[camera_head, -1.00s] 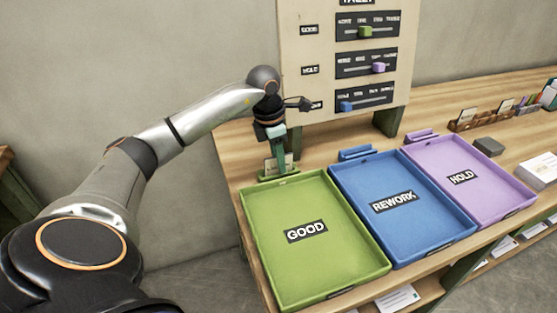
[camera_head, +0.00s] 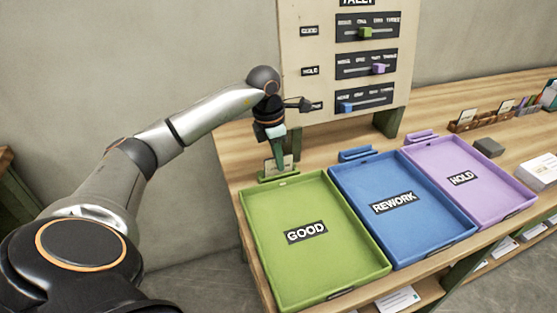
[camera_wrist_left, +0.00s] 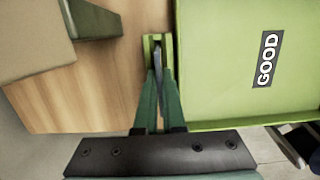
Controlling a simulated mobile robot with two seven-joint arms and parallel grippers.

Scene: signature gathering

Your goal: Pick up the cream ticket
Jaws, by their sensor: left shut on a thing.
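The cream ticket (camera_head: 287,163) stands upright in the green holder (camera_head: 279,177) at the back edge of the green GOOD tray. My left gripper (camera_head: 277,158) points down over the holder and is shut on the ticket. In the left wrist view the ticket (camera_wrist_left: 158,62) shows edge-on as a thin grey strip between the green fingers (camera_wrist_left: 159,80), inside the slot of the holder. The fingers hide part of the ticket in the head view. My right gripper is not in view.
The GOOD tray (camera_head: 262,225), blue REWORK tray (camera_head: 440,240) and purple HOLD tray (camera_head: 500,210) stand side by side. The tally board (camera_head: 300,50) rises close behind my left gripper. Card racks (camera_head: 475,122) stand farther right. Bare wood (camera_head: 235,150) lies left of the holder.

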